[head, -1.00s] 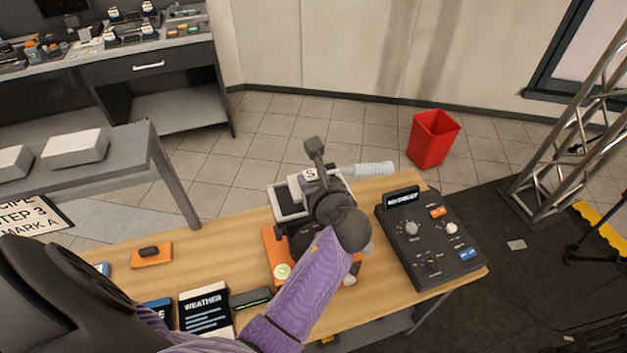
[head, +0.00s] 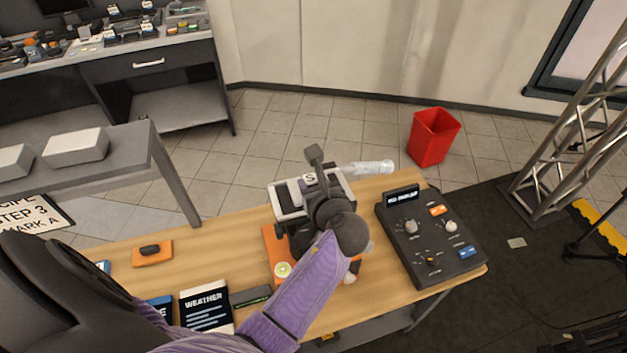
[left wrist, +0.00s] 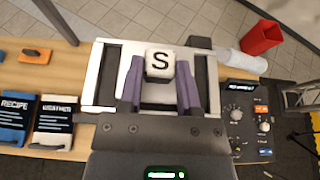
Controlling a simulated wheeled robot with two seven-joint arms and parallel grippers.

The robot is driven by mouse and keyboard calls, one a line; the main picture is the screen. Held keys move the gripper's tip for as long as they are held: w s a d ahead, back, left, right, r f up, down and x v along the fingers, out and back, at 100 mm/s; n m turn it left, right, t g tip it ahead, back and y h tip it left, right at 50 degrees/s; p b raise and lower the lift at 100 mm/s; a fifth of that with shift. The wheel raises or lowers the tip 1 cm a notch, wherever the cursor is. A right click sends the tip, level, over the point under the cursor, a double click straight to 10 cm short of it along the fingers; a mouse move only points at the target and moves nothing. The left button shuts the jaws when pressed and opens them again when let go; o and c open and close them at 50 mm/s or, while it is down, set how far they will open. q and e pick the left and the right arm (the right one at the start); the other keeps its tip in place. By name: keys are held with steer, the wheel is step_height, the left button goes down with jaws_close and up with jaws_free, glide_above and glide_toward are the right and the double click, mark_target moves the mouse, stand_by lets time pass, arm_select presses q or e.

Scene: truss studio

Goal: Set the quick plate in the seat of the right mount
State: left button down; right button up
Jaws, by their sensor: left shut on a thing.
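My left gripper (head: 309,190) is over the back middle of the wooden table. Its purple fingers (left wrist: 160,85) are shut on a small white block marked S, which I take to be the quick plate (left wrist: 160,64). The block also shows from above in the head view (head: 309,179). Below the gripper is an orange base with a round green level, apparently the right mount (head: 270,246). My gripper and arm hide most of it, including its seat. I cannot tell whether the plate touches it. My right gripper is not in view.
A dark control console (head: 431,240) stands close on the right, and a clear cylinder (head: 368,167) lies behind. Left are a weather card (head: 206,311) and an orange block with a black knob (head: 152,254). A red bin (head: 433,137) stands on the floor. The table's left middle is clear.

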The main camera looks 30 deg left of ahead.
arm_select(q)
steer(key=shift+f, duration=0.65)
stand_by(0.6)
steer(key=shift+c, duration=1.1)
jaws_free()
